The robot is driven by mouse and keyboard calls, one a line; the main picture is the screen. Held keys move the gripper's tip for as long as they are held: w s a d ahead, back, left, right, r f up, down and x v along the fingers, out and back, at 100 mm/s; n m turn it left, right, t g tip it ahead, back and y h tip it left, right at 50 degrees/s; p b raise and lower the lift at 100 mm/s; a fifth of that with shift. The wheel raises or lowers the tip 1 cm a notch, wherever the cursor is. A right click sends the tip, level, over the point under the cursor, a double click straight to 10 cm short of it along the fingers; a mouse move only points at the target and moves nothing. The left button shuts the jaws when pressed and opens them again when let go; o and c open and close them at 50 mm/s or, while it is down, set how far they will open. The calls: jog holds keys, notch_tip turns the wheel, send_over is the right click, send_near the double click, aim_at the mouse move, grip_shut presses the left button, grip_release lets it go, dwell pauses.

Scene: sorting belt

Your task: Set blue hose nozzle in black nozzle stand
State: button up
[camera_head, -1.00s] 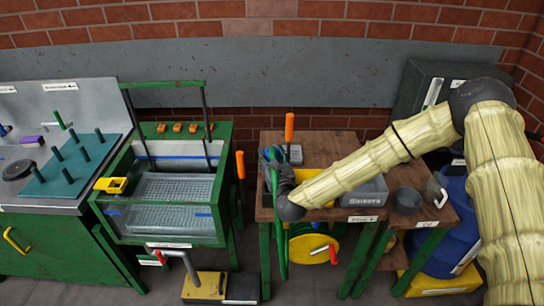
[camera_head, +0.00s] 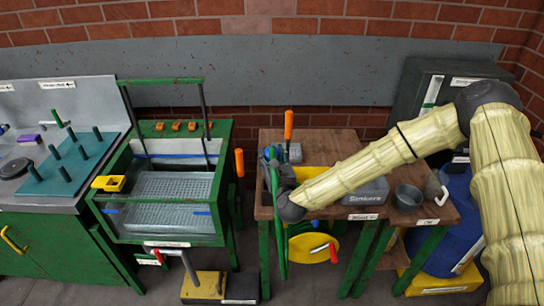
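My arm reaches in from the right over the wooden table (camera_head: 345,145). My gripper (camera_head: 278,168) is at the table's left side, partly hidden behind the dark wrist joint. Its fingers are too small to tell open from shut. A long green strip (camera_head: 278,225) runs down past the table's front edge beside the wrist. Small blue patches show by the gripper; I cannot tell if they are the blue hose nozzle. I cannot make out the black nozzle stand for certain.
A yellow tray (camera_head: 312,173) is partly behind my arm. An upright orange handle (camera_head: 289,124) stands behind the gripper. A grey bin (camera_head: 369,192) and a grey pot (camera_head: 408,197) stand to the right. A green-framed wash tank (camera_head: 165,222) stands to the left.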

jog(key=shift+f+b, duration=1.6)
jog(key=shift+b, duration=0.1)
jog(key=shift+f+b, duration=1.15)
jog(key=shift+f, duration=0.15)
jog(key=shift+f+b, duration=0.35)
jog(key=shift+b, duration=0.2)
jog(key=shift+f+b, duration=0.7)
jog(key=shift+b, duration=0.1)
dwell(0.3)
jog(key=o, duration=1.2)
jog(key=v, duration=1.2)
